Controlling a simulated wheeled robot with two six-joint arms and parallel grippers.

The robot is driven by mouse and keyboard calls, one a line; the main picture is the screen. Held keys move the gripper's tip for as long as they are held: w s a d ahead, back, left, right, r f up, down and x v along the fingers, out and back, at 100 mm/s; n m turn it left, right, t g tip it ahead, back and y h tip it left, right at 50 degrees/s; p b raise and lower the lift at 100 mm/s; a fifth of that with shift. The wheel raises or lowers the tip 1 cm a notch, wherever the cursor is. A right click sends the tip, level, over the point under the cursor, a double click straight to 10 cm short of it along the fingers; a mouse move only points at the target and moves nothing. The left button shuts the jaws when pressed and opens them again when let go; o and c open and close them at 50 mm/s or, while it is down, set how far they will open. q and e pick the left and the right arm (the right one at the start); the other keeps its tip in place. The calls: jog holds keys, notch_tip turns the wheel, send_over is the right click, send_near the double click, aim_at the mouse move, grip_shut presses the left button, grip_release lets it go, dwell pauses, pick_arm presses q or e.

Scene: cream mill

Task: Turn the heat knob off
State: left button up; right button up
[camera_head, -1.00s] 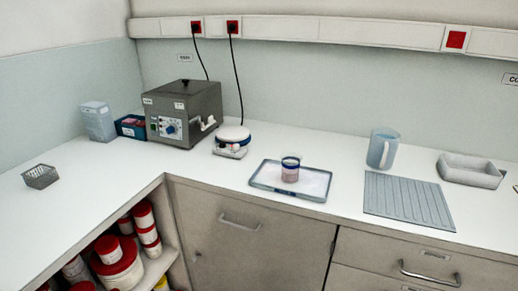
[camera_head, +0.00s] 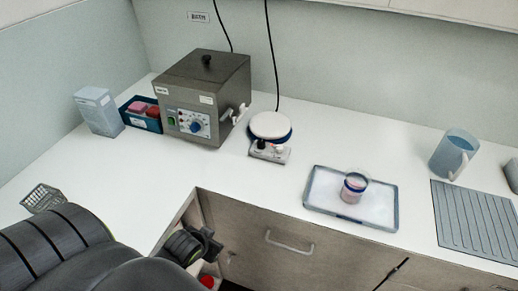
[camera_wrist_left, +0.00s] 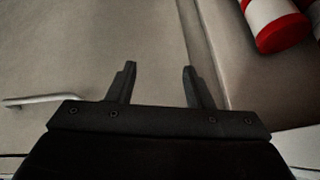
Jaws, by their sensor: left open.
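A grey bath unit (camera_head: 203,97) stands at the back left of the counter, with a blue knob (camera_head: 196,127) and a green switch on its front panel. To its right is a small hotplate (camera_head: 270,125) with a white round top and a black knob (camera_head: 262,144) and a pale knob (camera_head: 280,149) on its front. I cannot read which knob is marked for heat. My left gripper (camera_head: 212,243) is below and in front of the counter edge, apart from both units. In the left wrist view its two fingers (camera_wrist_left: 159,85) are spread and empty.
A blue-rimmed tray (camera_head: 314,206) holds a cup (camera_head: 354,187). A wire basket (camera_head: 42,198) is close to my left arm. A lidded container (camera_head: 99,111) and a blue box (camera_head: 139,117) stand left of the bath. The counter before the hotplate is clear.

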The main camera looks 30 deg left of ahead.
pick_arm(q)
jog(key=w+a+r+t+p, duration=0.2)
jog(key=w+r+t, duration=0.35)
jog(key=r, duration=0.85)
jog(key=m+t+h, duration=0.1)
jog(key=t+h, duration=0.1)
send_near(261, 142)
jog(key=x, duration=0.8)
jog(key=shift+w+f, duration=0.15)
jog(key=shift+w, duration=0.05)
pick_arm(e)
notch_tip(261, 142, up, 4)
jog(key=shift+s+f, duration=0.1)
jog(key=shift+f, duration=0.1)
pick_arm(q)
jog(key=c, duration=1)
jog(key=shift+p, duration=0.3)
pick_arm(e)
jog(key=shift+a+r, duration=0.1)
jog(key=shift+a, duration=0.1)
